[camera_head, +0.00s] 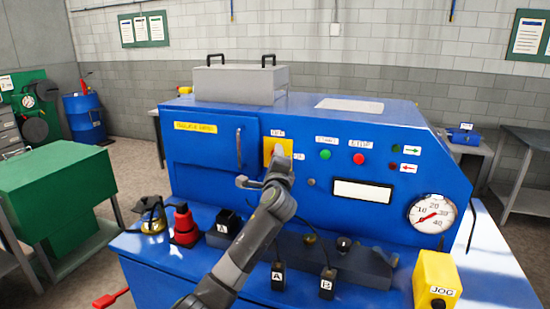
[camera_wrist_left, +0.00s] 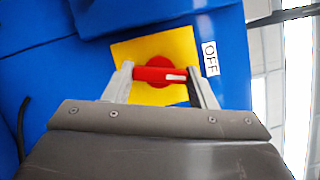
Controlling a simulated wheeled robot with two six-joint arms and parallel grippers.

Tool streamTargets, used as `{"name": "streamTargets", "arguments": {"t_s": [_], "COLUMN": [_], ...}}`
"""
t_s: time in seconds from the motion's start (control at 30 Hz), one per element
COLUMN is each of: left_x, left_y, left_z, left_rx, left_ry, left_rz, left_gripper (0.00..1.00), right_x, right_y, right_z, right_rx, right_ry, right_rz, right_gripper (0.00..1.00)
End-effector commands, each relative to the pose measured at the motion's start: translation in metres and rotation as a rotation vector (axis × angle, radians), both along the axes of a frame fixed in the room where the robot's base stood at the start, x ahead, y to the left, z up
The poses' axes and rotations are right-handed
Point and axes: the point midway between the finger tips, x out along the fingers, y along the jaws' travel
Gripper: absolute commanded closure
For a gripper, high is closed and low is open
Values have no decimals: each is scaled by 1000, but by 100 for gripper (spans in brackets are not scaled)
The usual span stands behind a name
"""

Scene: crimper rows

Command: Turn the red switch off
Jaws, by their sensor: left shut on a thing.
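The red switch (camera_wrist_left: 158,74) is a rotary knob with a bar handle, on a square yellow plate (camera_wrist_left: 155,45). In the left wrist view its bar lies nearly level, and its white mark is at the right end, on the side of the OFF label (camera_wrist_left: 210,58). My left gripper (camera_wrist_left: 160,82) has one finger at each end of the bar and is shut on it. In the head view the yellow plate (camera_head: 278,146) shows on the blue machine's front, and my left gripper (camera_head: 276,160) covers the knob. My right gripper is in neither view.
The blue machine (camera_head: 205,155) has a door handle (camera_head: 238,148) left of the plate. A green button (camera_head: 325,154), a red button (camera_head: 359,158) and a gauge (camera_head: 432,214) sit to the right.

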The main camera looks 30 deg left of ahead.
Motion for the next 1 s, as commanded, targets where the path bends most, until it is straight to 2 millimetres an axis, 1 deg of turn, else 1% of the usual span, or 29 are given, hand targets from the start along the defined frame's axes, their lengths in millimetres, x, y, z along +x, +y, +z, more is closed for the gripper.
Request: {"name": "streamTargets", "arguments": {"t_s": [0.03,0.2,0.43,0.63,1.0], "left_x": [0,0,0,0,0], "left_y": [0,0,0,0,0], "left_z": [2,2,2,1,0], "left_rx": [-40,-159,-268,-315,-328], "left_ry": [-7,-37,-62,-72,-76], "left_rz": [1,1,1,1,1], "left_gripper": [72,72,72,72,72], "right_x": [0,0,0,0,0], "right_y": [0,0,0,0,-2], "right_z": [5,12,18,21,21], "right_rx": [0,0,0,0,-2], "right_ry": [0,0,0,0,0], "right_rz": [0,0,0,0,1], "right_gripper": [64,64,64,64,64]}}
